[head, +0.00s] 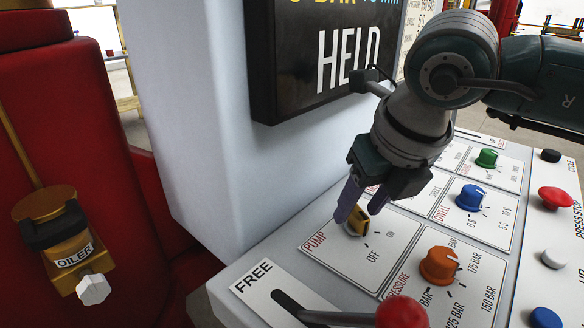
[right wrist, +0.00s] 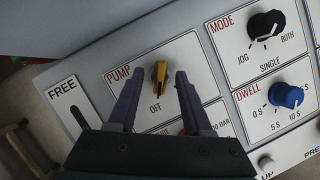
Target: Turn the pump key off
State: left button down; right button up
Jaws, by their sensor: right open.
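The yellow pump key (head: 355,222) stands on the white PUMP panel (head: 345,250) of the sloped console. In the right wrist view the key (right wrist: 160,74) stands roughly upright, its lower end toward the OFF lettering. The ON lettering shows in the head view, but I cannot make it out in the wrist view. My right gripper (head: 362,205) is open at the key. In the wrist view its purple fingers (right wrist: 160,80) stand one on each side of the key, with gaps visible. My left gripper is not in view.
An orange pressure knob (head: 438,265) and a red-balled lever (head: 402,312) stand near the pump panel. A blue dwell knob (head: 471,197) and green knob (head: 487,158) sit farther back. A black HELD display (head: 325,60) overhangs behind. A brass oiler (head: 60,235) is at left.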

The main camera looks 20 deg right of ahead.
jog(key=v, duration=1)
dwell(0.3)
